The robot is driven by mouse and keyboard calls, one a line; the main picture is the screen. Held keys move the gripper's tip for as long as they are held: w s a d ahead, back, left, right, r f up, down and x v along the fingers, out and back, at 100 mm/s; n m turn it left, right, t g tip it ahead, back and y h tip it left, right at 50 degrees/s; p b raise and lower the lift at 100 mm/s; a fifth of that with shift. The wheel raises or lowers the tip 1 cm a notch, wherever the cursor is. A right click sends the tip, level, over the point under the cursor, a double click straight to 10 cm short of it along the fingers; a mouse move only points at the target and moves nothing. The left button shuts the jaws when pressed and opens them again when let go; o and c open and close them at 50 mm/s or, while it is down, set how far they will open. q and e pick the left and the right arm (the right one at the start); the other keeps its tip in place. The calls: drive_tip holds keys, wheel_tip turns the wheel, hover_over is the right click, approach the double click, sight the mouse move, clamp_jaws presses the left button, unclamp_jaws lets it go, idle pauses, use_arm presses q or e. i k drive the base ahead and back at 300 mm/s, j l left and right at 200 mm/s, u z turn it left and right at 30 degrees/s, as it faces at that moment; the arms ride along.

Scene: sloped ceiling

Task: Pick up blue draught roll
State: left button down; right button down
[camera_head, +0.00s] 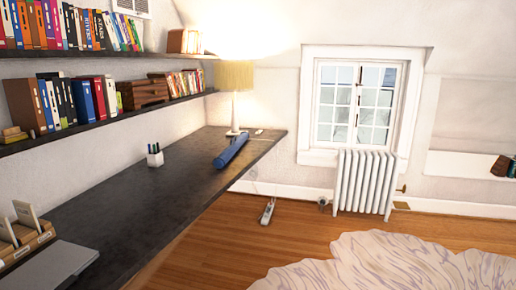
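The blue draught roll (230,151) lies on the dark desk (160,191), near its far end and close to its right edge. It is a long blue cylinder, lying lengthwise and slanting away to the upper right. Nothing covers it in the head view. Neither of my grippers shows in the head view, and the roll stands apart from any arm.
A lamp (235,78) stands behind the roll, and a white pen holder (155,156) stands to its left. Bookshelves (110,119) overhang the desk. Wooden floor (205,256) is free right of the desk. A pale rug (385,265) and a radiator (364,182) are farther right.

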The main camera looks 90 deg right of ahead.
sight(220, 162)
drive_tip(key=z, duration=2.6)
drive_tip(key=i+l+u, duration=0.1)
drive_tip(key=u, duration=0.25)
drive_tip(key=i+l+u, duration=0.15)
drive_tip(key=i+u, duration=0.25)
drive_tip(key=i+l+u, duration=0.1)
drive_tip(key=i+l, duration=0.25)
drive_tip(key=i+l+u, duration=0.15)
drive_tip(key=i+l, duration=0.2)
drive_tip(key=l, duration=0.15)
drive_tip(key=i+l+u, duration=0.1)
drive_tip(key=i+l, duration=0.2)
drive_tip(key=l, duration=0.15)
drive_tip(key=i+l+u, duration=0.15)
drive_tip(key=i+l, duration=0.15)
drive_tip(key=l, duration=0.2)
